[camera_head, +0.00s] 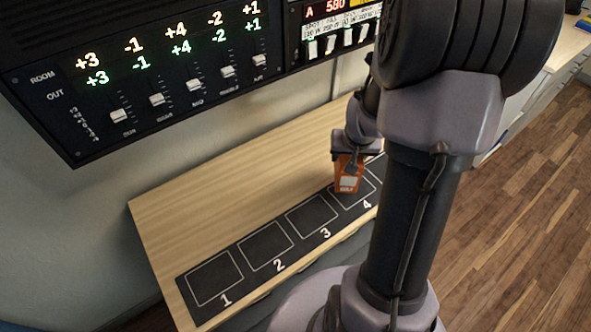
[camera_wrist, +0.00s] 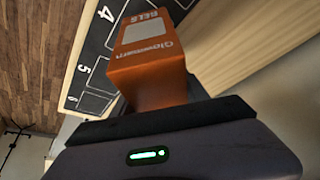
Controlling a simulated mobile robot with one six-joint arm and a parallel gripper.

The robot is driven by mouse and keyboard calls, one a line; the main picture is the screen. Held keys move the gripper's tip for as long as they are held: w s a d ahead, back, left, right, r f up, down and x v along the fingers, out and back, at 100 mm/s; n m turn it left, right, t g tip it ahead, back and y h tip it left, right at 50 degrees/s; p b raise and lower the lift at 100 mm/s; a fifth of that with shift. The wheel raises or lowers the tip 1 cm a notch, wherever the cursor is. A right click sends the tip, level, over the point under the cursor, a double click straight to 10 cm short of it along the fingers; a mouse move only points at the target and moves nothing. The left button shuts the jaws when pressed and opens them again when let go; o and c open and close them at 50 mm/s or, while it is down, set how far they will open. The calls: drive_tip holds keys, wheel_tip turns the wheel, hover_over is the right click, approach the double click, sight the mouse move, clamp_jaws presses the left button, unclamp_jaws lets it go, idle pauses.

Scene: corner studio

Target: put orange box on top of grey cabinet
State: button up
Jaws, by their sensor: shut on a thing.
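An orange box (camera_head: 347,181) with a pale label is in my gripper (camera_head: 348,158), at or just above square 4 of the dark numbered mat (camera_head: 261,272) in the head view. I cannot tell whether it touches the mat. In the wrist view the orange box (camera_wrist: 146,80) juts out beyond my gripper (camera_wrist: 160,112), with its lettered side showing. My gripper is shut on it; the fingertips are mostly hidden. Grey fronts (camera_head: 338,258) show below the wooden top, partly behind my arm; I cannot tell whether these are the grey cabinet.
The wooden top (camera_head: 190,200) is bare behind the mat. A black fader panel (camera_head: 150,75) hangs over it at upper left, with another lit panel (camera_head: 335,30) beside it. Wood floor (camera_head: 530,200) is open at right. My arm hides part of the counter.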

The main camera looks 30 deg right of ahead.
drive_tip(key=s+d+f+m, duration=0.1)
drive_tip(key=s+d, duration=0.1)
drive_tip(key=d, duration=0.2)
drive_tip(key=w+d+f+b, duration=0.1)
drive_tip(key=w+b, duration=0.2)
drive_tip(key=w, duration=1.1)
drive_tip(key=shift+w+d+f, duration=0.25)
drive_tip(key=shift+f, duration=0.1)
drive_tip(key=shift+w+f+b, duration=0.1)
drive_tip(key=shift+f+b, duration=0.95)
drive_tip(key=shift+f, duration=0.8)
clamp_jaws()
drive_tip(key=o, duration=1.6)
unclamp_jaws()
drive_tip(key=shift+c, duration=0.2)
